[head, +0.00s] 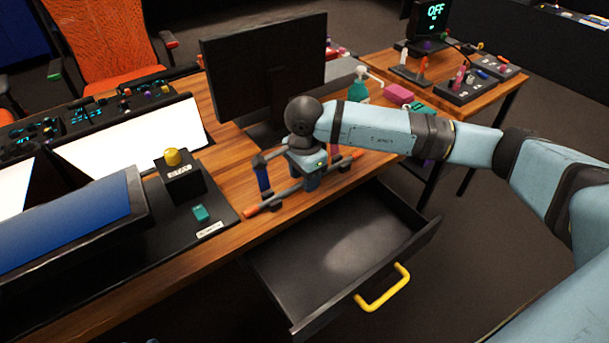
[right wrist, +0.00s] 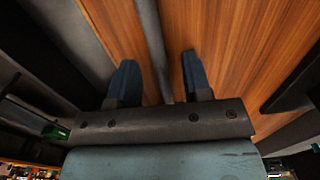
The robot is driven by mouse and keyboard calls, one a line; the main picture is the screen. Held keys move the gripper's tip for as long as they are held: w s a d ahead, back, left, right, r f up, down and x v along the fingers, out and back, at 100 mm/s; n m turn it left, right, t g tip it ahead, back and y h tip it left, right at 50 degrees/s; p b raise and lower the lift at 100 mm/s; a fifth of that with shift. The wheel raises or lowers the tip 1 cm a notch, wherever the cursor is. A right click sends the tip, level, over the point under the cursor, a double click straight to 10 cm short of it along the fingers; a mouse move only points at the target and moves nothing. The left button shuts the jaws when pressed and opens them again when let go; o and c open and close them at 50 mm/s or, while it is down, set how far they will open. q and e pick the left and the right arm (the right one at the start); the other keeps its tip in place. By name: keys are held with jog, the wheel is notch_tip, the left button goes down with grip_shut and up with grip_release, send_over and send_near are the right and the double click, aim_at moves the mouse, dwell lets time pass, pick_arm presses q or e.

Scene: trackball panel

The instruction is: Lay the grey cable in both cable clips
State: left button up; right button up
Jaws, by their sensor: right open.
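The grey cable (head: 286,192) with orange ends lies along the front of the wooden desk, running from lower left to upper right. Its near-left end is by one dark clip (head: 269,203), and its far-right end is by the other clip (head: 344,166). I cannot tell whether it is seated in either clip. My right gripper (head: 288,186) is open, low over the middle of the cable. In the right wrist view the cable (right wrist: 150,35) runs between the two separated blue fingers of the right gripper (right wrist: 158,72), unpinched. My left gripper is not in view.
An open black drawer (head: 345,240) with a yellow handle (head: 382,290) juts out below the cable. A monitor (head: 264,70) stands behind the gripper. A yellow-button box (head: 178,175) is to the left. A teal bottle (head: 358,90) and pink block (head: 399,94) are to the right.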

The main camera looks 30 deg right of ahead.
jog(key=shift+r, duration=0.45)
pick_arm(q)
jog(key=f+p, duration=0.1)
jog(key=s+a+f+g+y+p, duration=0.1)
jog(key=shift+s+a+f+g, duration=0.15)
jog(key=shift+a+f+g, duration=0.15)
pick_arm(e)
notch_tip(320, 180, up, 13)
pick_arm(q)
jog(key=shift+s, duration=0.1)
pick_arm(e)
jog(key=shift+s+f, duration=0.1)
